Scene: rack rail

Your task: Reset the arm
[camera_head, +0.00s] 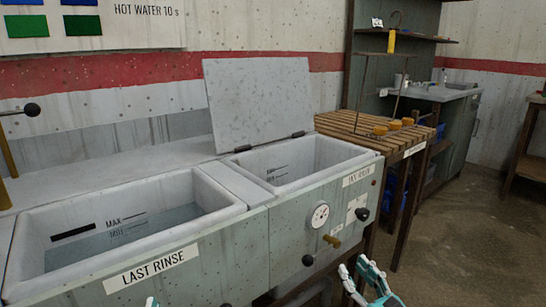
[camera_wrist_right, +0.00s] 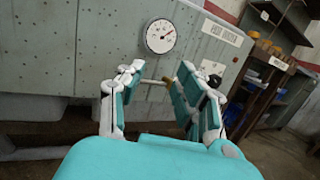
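My right gripper (camera_head: 354,267) is low at the front of the sink unit, below a brass tap handle (camera_head: 332,241). In the right wrist view my right gripper (camera_wrist_right: 160,72) has its two teal and white fingers apart, with nothing held. The brass handle (camera_wrist_right: 167,80) shows beyond the fingertips, in the gap. I cannot tell whether the right finger touches it. Only a small tip of my left gripper (camera_head: 152,301) shows at the bottom edge of the head view; the rest is out of frame.
The unit has a water-filled "LAST RINSE" basin (camera_head: 140,235) and a second basin (camera_head: 300,160) with its lid (camera_head: 262,103) raised. A dial (camera_head: 319,216) and black knobs (camera_head: 362,214) project from its front. A slatted wooden table (camera_head: 375,133) stands right. Floor (camera_head: 470,240) at right is clear.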

